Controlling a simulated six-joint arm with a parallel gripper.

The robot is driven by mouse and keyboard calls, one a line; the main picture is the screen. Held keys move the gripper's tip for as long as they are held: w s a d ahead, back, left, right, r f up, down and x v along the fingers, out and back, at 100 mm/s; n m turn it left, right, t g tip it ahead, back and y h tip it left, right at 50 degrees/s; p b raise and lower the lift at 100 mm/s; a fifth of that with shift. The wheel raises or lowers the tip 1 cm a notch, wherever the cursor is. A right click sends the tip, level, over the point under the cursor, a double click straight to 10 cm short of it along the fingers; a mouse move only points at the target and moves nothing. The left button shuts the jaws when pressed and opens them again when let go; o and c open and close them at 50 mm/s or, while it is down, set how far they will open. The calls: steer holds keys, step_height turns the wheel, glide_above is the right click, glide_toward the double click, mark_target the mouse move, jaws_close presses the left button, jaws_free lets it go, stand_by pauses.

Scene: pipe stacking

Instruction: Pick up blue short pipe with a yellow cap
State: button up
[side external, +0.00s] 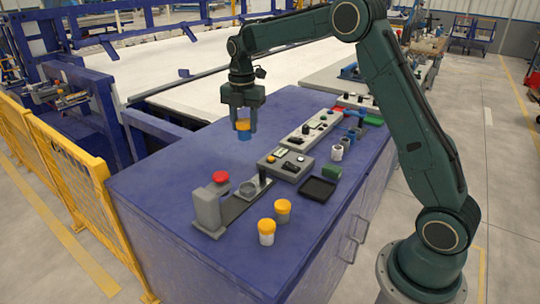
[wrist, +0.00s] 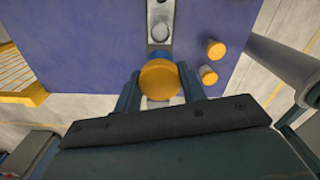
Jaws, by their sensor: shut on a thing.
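The blue short pipe (side external: 244,135) with a yellow cap (side external: 243,125) is held between the fingers of my gripper (side external: 243,122), above the blue bench. My gripper is shut on it and the pipe hangs about upright. In the wrist view the yellow cap (wrist: 159,79) fills the space between the fingers of my gripper (wrist: 160,85) and hides most of the pipe below it.
Two yellow-capped pipes, a grey one (side external: 282,211) and a white one (side external: 267,232), stand near the bench's front edge. The bench's left side (side external: 165,180) is clear.

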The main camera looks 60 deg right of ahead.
steer(key=shift+r, duration=0.4)
stand_by(0.3)
